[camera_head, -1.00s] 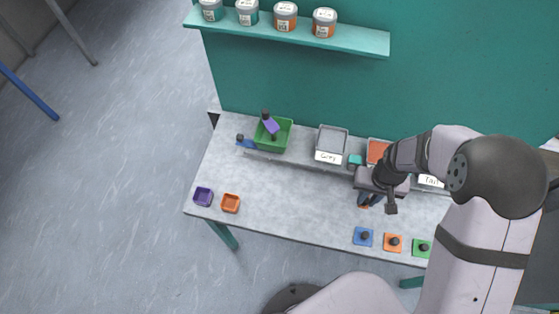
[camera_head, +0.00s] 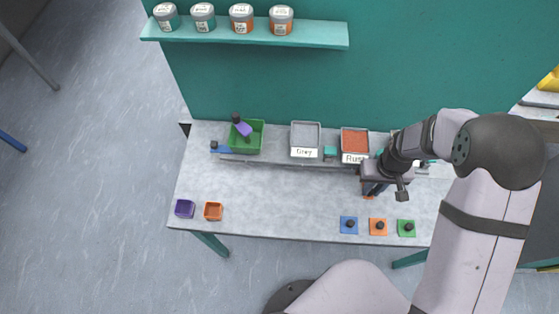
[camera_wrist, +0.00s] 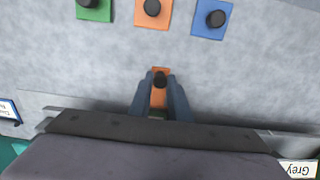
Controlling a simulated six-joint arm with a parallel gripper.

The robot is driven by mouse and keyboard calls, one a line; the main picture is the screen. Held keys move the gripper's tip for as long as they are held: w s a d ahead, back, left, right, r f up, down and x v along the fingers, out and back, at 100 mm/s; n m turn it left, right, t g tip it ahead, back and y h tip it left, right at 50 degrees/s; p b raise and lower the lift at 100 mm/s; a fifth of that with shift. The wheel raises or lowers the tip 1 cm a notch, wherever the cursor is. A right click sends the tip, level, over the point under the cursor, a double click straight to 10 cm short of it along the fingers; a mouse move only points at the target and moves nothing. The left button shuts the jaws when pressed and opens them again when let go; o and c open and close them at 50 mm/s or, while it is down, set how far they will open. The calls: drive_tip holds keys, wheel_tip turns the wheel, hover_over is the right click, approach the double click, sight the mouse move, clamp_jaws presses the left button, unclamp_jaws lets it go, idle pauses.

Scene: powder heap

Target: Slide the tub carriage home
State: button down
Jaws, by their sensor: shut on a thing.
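The green tub (camera_head: 256,150) sits at the left of the rail along the bench's rear, with a purple scoop-like piece inside. A blue tongue with a black knob (camera_head: 218,148) sticks out to its left. The grey tub (camera_head: 293,140) and the rust tub (camera_head: 344,146) stand to its right. My gripper (camera_head: 368,192) is low in front of the rust tub. The wrist view shows its blue fingers (camera_wrist: 160,98) shut on an orange tongue with a black knob (camera_wrist: 160,83). What the tongue joins is hidden behind my wrist.
A small teal block (camera_head: 330,152) sits between the grey and rust tubs. Blue (camera_head: 343,228), orange (camera_head: 372,230) and green pads with black knobs lie along the front edge. Small purple (camera_head: 184,209) and orange (camera_head: 213,212) trays lie front left. The bench middle (camera_head: 275,190) is clear.

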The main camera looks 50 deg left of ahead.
drive_tip(key=shift+w+d+b, duration=0.6)
drive_tip(key=shift+w+d, duration=5.55)
drive_tip(key=shift+w, duration=0.1)
drive_tip(key=shift+w+d+r+b, duration=0.1)
drive_tip(key=shift+w+d+b, duration=0.65)
drive_tip(key=shift+w+d, duration=2.15)
drive_tip(key=c, duration=1.8)
unclamp_jaws()
drive_tip(key=shift+o, duration=0.2)
drive_tip(key=shift+r, duration=0.1)
wheel_tip(320, 180, up, 7)
drive_tip(key=p, duration=0.5)
